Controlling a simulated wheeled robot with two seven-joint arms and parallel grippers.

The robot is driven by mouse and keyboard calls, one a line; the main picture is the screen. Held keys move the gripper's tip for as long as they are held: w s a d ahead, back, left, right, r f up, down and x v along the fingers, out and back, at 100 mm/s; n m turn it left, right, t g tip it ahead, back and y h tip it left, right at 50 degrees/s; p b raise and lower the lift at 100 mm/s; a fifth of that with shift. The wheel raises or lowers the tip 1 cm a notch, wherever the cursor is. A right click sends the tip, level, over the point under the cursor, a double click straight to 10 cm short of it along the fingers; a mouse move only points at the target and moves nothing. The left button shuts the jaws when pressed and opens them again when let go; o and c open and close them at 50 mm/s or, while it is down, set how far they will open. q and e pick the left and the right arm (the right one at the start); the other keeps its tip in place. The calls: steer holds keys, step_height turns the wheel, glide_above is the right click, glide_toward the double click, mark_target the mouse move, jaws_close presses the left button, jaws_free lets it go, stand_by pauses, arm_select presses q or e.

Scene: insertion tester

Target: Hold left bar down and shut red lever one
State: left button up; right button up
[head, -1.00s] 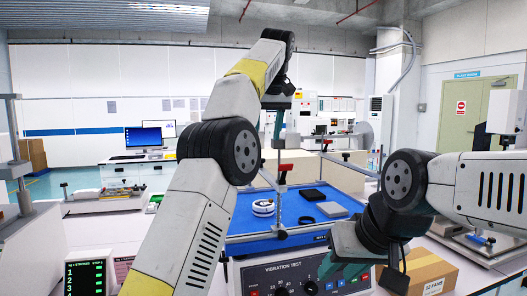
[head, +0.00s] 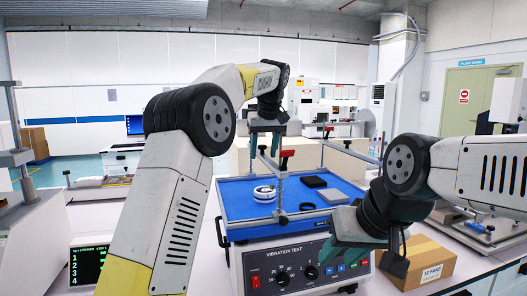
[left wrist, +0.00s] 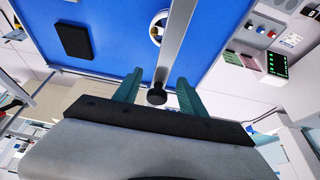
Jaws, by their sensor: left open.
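The left bar (head: 269,163) is a grey metal arm above the blue platform of the vibration tester. A red lever (head: 286,154) stands near it on a black clamp. My left gripper (head: 265,148) points down over the bar's far end, open. In the left wrist view the bar (left wrist: 176,45) runs down to a black knob (left wrist: 157,97), which appears between my two spread teal fingers (left wrist: 157,90). I cannot tell whether they touch it. A second red lever (head: 328,128) is on the bar farther right. My right gripper (head: 352,236) is at the platform's front right; its jaw opening is unclear.
The control panel (head: 262,263) faces me. A cardboard box (head: 430,258) is at the right.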

mark_target(263, 146)
arm_select(q)
jaws_close()
steer(key=shift+c, duration=0.6)
jaws_free()
steer(key=shift+r, duration=0.1)
steer(key=shift+r, duration=1.55)
steer(key=shift+w+a, duration=0.2)
steer(key=shift+w, duration=0.65)
